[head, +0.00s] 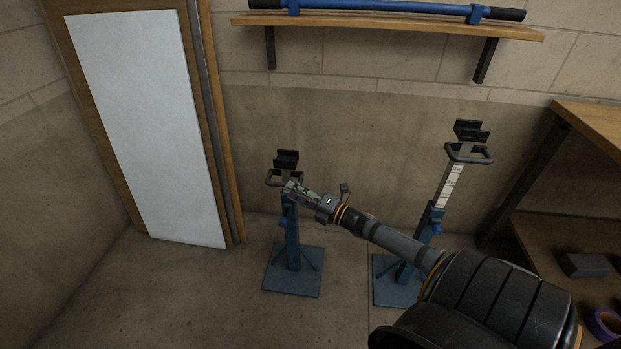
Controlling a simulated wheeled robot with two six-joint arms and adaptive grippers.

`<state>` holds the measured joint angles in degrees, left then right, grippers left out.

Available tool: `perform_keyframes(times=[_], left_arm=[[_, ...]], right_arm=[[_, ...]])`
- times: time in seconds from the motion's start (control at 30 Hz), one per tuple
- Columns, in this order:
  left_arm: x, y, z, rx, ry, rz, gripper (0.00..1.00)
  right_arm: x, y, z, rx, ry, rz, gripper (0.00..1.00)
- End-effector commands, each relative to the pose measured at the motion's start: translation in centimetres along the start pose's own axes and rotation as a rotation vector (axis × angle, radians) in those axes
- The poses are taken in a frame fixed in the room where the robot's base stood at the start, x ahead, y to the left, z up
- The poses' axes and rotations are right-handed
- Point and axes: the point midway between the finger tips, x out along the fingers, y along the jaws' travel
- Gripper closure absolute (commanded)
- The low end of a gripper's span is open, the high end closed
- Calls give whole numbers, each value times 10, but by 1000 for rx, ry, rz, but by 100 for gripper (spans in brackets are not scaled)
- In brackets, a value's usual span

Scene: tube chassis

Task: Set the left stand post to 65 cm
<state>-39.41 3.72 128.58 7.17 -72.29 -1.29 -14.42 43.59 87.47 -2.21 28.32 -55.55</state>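The left stand (292,247) is a blue post on a square base, with a dark V-shaped cradle (287,158) and a loop handle (271,181) near its top. A blue knob (284,223) sits on the post. The cradle is low, and no scale shows on this stand. My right gripper (291,188) reaches in from the right, with its fingertips at the handle, covering the top of the post. Whether the fingers are closed on the handle is too small to tell. My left gripper is out of view.
A second stand (409,270) at right is extended higher, with a white marked scale (449,187) showing. A blue bar (380,8) lies on a wall shelf (390,24). A wooden bench (592,121) is at far right, with purple tape (603,325). Floor at left is clear.

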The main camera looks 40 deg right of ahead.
Motion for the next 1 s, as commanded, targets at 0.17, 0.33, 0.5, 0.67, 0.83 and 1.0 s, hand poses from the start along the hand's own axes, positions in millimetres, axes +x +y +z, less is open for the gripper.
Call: perform_keyframes(times=[0.17, 0.33, 0.5, 0.67, 0.83, 1.0], left_arm=[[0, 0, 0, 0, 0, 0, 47], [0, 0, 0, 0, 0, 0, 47], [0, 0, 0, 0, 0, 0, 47], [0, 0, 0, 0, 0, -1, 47], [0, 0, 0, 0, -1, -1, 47], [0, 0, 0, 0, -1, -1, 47]], right_arm=[[-36, -2, -1, -3, 6, -6, 63], [-59, -2, -1, -2, 5, -5, 63], [-68, -1, 0, -2, 2, -1, 63], [-69, 0, 0, 0, 0, 0, 63], [-68, 0, 0, 0, 0, 0, 63], [-68, 0, 0, 0, 0, 0, 63]])
